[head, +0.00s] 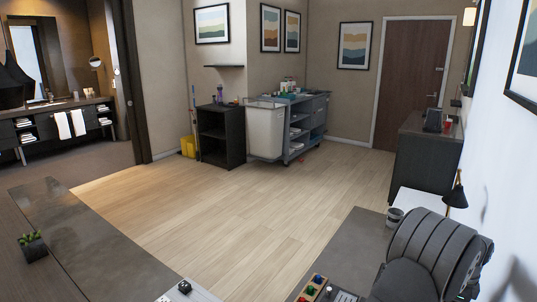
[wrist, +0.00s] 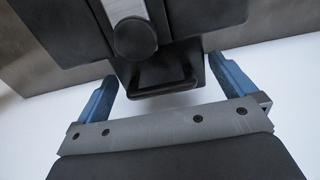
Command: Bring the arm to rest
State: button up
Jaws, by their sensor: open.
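My gripper (wrist: 162,70) shows in the wrist view, with its two blue fingers spread wide apart. No object is held between the fingers. A dark body with a round knob and a loop-like lower part fills the top middle of that view, beyond and between the fingertips. I cannot tell what it is or whether the fingers touch it. My gripper does not show in the head view.
A white surface (wrist: 285,85) lies behind the fingers. A small plant (head: 33,246) stands left.

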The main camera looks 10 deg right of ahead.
jog(key=shift+f, duration=0.25)
notch_tip(320, 180, down, 2)
jog(key=shift+f, duration=0.1)
notch_tip(320, 180, up, 11)
jog(key=shift+r, duration=0.15)
notch_tip(320, 180, down, 12)
notch_tip(320, 180, up, 28)
jog(key=s+a+f, duration=0.5)
jog(key=s+a, duration=0.5)
jog(key=a, duration=0.3)
jog(key=shift+s+a, duration=0.2)
dwell(0.5)
jog(key=shift+f, duration=0.15)
